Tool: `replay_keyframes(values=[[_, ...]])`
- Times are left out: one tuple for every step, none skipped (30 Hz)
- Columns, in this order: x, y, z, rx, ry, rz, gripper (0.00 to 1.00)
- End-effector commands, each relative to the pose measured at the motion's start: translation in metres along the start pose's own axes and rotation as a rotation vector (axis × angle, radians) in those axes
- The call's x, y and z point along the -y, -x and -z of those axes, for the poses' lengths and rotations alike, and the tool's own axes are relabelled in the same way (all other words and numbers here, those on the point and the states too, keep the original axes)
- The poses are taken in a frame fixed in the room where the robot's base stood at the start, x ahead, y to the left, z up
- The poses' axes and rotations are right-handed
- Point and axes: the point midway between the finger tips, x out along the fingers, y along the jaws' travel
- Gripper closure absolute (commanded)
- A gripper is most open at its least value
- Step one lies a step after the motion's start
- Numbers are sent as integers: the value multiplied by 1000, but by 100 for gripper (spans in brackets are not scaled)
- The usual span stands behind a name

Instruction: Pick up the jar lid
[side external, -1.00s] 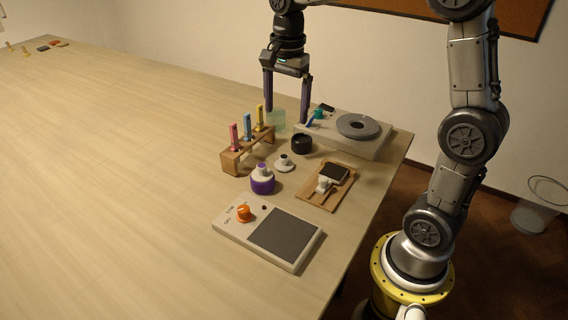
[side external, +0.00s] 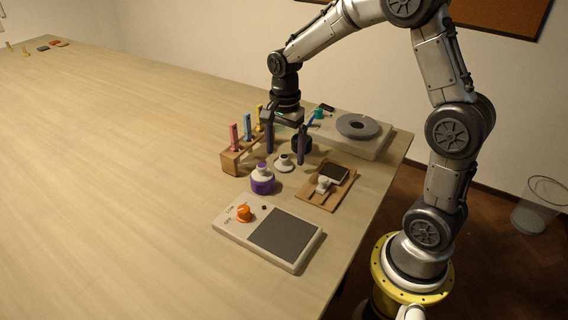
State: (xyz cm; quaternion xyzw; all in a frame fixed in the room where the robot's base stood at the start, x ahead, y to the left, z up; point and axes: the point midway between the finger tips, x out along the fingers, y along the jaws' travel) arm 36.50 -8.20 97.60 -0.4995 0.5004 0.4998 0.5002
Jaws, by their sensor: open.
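The jar lid, a small white disc with a dark-topped knob (side external: 284,167), lies flat on the table between the wooden rack and the wooden board. My gripper (side external: 285,158) is open and points down, with its two dark purple fingers apart. In the side view one finger appears to the left of the lid and the other to its right. The fingers look slightly behind or above the lid, and I cannot tell the exact height. Nothing is held. A black round jar (side external: 308,142) stands behind, partly hidden by the right finger.
Left is a wooden rack (side external: 231,164) with coloured sticks. Right is a wooden board (side external: 315,200); behind is a grey-disc device (side external: 358,126).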

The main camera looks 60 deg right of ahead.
Motion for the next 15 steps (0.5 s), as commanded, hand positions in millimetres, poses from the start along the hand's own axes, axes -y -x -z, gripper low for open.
replay_keyframes(values=[[0, -8, 0, 1, 0, -4, 3], [0, -12, 0, 1, 0, -3, 3], [0, -16, 0, 1, 0, -3, 3], [0, -18, 0, 0, 0, -1, 3], [0, -20, 0, 0, 0, -1, 3], [0, -22, 0, 0, 0, -1, 3], [0, -23, 0, 0, 0, -1, 3], [0, -23, 0, 0, 0, -1, 3], [0, -24, 0, 0, 0, 0, 3], [0, -24, 0, 0, 0, 0, 3], [0, -24, 0, 0, 0, 0, 3], [0, -23, 0, 0, 0, 0, 3], [0, -23, 0, 0, 0, 0, 3], [0, -23, 0, 0, 0, 0, 4], [0, -23, 0, 0, 0, 0, 12]])
